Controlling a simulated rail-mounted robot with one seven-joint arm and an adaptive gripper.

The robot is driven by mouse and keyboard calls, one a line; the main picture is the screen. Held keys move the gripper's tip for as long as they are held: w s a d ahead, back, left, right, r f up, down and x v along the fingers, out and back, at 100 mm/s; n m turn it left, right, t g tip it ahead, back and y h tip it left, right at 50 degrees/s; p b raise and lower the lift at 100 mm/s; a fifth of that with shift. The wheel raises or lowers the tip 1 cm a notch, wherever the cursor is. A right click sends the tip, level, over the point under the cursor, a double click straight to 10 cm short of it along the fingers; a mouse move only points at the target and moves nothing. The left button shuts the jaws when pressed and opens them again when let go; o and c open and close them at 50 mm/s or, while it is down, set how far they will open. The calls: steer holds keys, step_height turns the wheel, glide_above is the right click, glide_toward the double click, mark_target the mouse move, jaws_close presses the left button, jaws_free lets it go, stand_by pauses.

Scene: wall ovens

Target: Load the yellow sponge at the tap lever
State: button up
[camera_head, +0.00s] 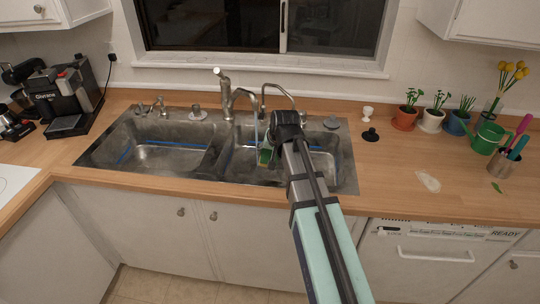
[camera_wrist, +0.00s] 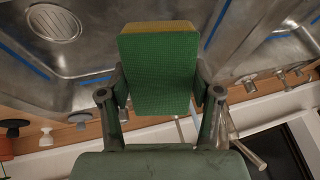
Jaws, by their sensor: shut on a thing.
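My gripper (camera_head: 268,149) is shut on the sponge (camera_head: 264,157) and holds it over the right sink basin. In the wrist view the sponge (camera_wrist: 159,75) sits between both fingers; its broad green face is toward the camera and a yellow strip shows along its top edge. The tap (camera_head: 226,102) stands behind the basins, left of and beyond my gripper, with its lever (camera_head: 217,72) at the top. The sponge is apart from the lever. My gripper and arm hide part of the right basin.
A second curved tap (camera_head: 281,87) rises behind my gripper. The double sink (camera_head: 107,152) has blue lines along its inner walls. A coffee machine (camera_head: 67,95) stands left. A white egg cup (camera_head: 367,113), potted plants (camera_head: 405,117) and a green watering can (camera_head: 487,137) stand right.

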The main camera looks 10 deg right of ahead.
steer(key=w+a+f+b, duration=0.1)
steer(key=w, duration=0.5)
steer(key=w+a+f+b, duration=0.1)
steer(key=w, duration=0.6)
steer(key=shift+w+a+f+b, duration=0.3)
steer(key=shift+a+f+b, duration=0.05)
steer(key=shift+a+f, duration=0.05)
steer(key=shift+s, duration=0.15)
stand_by(0.6)
steer(key=s+d, duration=0.1)
steer(key=s, duration=0.6)
steer(key=shift+s+d+p, duration=0.25)
steer(key=shift+s+p, duration=0.05)
steer(key=shift+p, duration=0.1)
stand_by(1.3)
steer(key=shift+s+d+r+p, duration=0.25)
steer(key=shift+s+r+p, duration=0.5)
steer(key=shift+s+r, duration=0.35)
steer(key=shift+s+d+r+p, duration=0.2)
steer(key=shift+s+r+p, duration=0.6)
steer(key=shift+s, duration=0.4)
steer(key=shift+s+r, duration=0.15)
steer(key=shift+s, duration=0.05)
